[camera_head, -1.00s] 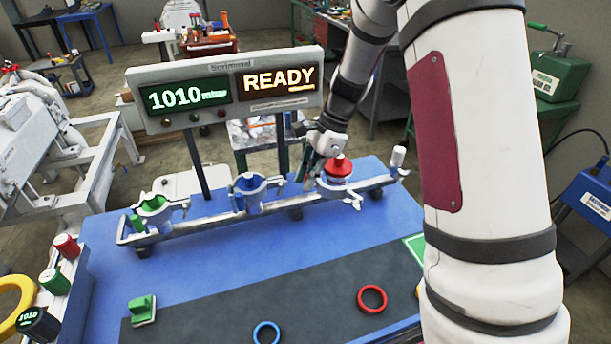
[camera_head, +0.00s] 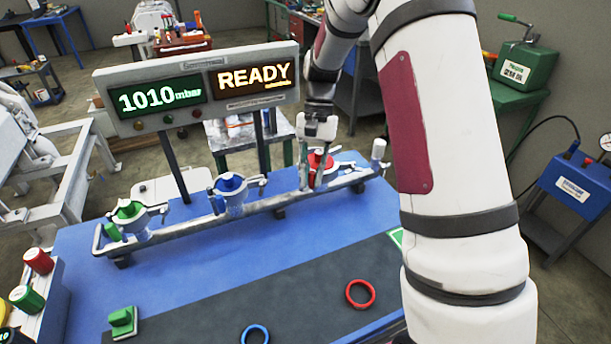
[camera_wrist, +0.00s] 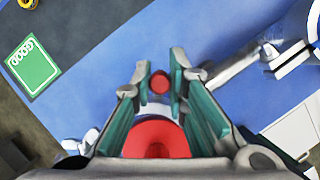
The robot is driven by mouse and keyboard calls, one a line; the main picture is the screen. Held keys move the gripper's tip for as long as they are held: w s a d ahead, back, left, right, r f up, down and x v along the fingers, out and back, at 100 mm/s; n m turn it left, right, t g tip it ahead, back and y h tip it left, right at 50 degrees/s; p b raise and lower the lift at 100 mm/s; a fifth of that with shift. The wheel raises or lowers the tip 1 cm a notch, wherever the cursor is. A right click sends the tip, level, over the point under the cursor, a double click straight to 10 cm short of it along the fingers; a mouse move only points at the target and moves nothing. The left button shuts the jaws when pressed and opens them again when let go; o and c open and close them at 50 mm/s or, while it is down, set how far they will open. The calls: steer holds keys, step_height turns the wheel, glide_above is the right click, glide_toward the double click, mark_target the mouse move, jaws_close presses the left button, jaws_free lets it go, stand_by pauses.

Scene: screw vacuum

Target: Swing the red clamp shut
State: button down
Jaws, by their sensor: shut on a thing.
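The red clamp is at the right port of the rail, around the red cap (camera_head: 321,161), and is largely hidden by my gripper in the head view. In the wrist view its small round red knob (camera_wrist: 160,82) sits between my fingertips. The larger red cap (camera_wrist: 155,140) shows below it, between the fingers' bases. My gripper (camera_head: 311,178) points down at this port, and it also shows in the wrist view (camera_wrist: 159,80). Its teal-padded fingers are on both sides of the knob. How far the clamp is swung cannot be told.
Green port (camera_head: 130,210) and blue port (camera_head: 230,184) stand left along the same rail (camera_head: 180,228). A display (camera_head: 200,88) reading 1010 mbar and READY stands behind. A red ring (camera_head: 360,294), a blue ring (camera_head: 255,334) and a green block (camera_head: 122,322) lie in front.

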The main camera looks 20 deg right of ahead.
steer(key=shift+w+d+n+h, duration=0.15)
steer(key=shift+d+n+h, duration=0.5)
steer(key=shift+n, duration=0.65)
steer(key=shift+d, duration=0.15)
steer(key=c, duration=1.6)
jaws_free()
steer(key=shift+o, duration=0.2)
steer(key=v, duration=1.2)
steer(key=shift+w, duration=0.2)
steer(key=shift+d, duration=0.1)
